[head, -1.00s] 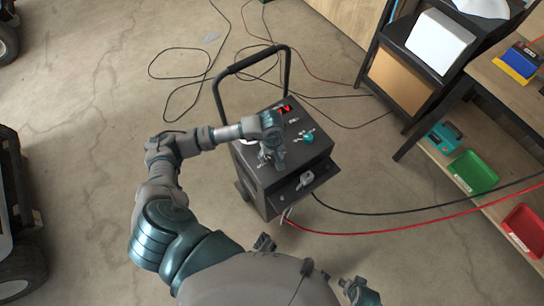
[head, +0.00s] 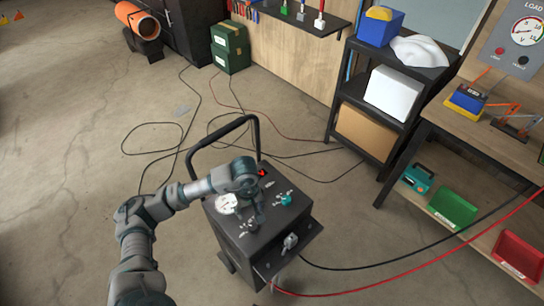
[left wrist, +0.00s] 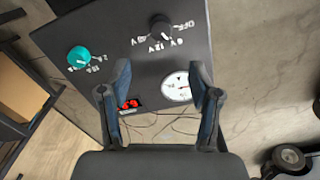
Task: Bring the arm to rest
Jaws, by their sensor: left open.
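The arm of the task is my left arm (head: 140,235), which comes up from the lower left and reaches over a dark charger box (head: 237,247) with a folding handle. My left gripper (left wrist: 162,72) is open, its two fingers spread above the top panel, with nothing between them. In the head view the gripper (head: 253,218) points down at the panel and partly hides it. A black selector knob (left wrist: 161,27) lies just beyond the fingertips, apart from them in the left wrist view.
The charger's black handle (head: 190,160) rises behind my forearm. Black and red cables (head: 400,273) run right from the box. A workbench (head: 470,130) and a black shelf (head: 345,95) stand at the right. Open concrete floor (head: 70,170) lies to the left.

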